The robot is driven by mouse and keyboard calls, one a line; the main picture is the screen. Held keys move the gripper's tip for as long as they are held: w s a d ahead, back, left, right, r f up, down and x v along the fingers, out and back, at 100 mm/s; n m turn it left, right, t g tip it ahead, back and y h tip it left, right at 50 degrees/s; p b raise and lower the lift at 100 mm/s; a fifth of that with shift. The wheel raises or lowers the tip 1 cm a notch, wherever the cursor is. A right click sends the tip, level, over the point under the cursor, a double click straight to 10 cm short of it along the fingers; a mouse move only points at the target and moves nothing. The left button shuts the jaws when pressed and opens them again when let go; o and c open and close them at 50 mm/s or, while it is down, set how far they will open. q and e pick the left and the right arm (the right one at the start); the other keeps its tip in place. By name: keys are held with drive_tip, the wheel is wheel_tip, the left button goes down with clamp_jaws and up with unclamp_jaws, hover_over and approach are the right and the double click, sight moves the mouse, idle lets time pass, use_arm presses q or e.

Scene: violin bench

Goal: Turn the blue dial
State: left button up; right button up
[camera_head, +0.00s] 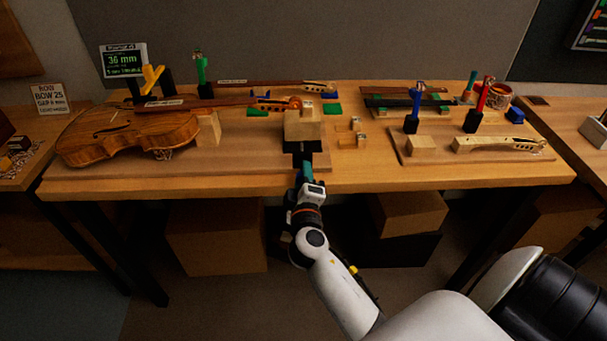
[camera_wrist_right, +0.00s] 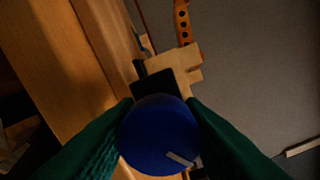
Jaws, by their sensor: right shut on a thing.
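The blue dial (camera_wrist_right: 158,138) fills the lower middle of the right wrist view. It is round, with a small pale mark near its lower right edge. The dark green fingers of my right gripper (camera_wrist_right: 160,150) lie on either side of it and are shut on it. In the head view my right gripper (camera_head: 305,168) reaches the bench's front edge, at a black part below a wooden block (camera_head: 303,128). The dial is hidden there behind the gripper. My left gripper is not in view.
A violin (camera_head: 120,132) lies on the left of the bench (camera_head: 215,183). A board with a violin neck (camera_head: 498,144) and upright blue and red clamps is on the right. A small display (camera_head: 123,60) stands at the back left. Cardboard boxes (camera_head: 215,238) sit under the bench.

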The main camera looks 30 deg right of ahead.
drive_tip(key=n+p, duration=0.2)
drive_tip(key=n, duration=0.3)
drive_tip(key=shift+n, duration=0.3)
drive_tip(key=n+p, duration=0.2)
drive_tip(key=n, duration=0.2)
drive_tip(key=shift+f+n, duration=0.1)
drive_tip(key=shift+n, duration=0.2)
drive_tip(key=o, duration=1)
drive_tip(key=shift+b+v, duration=1.55)
drive_tip(key=shift+v, duration=4.5)
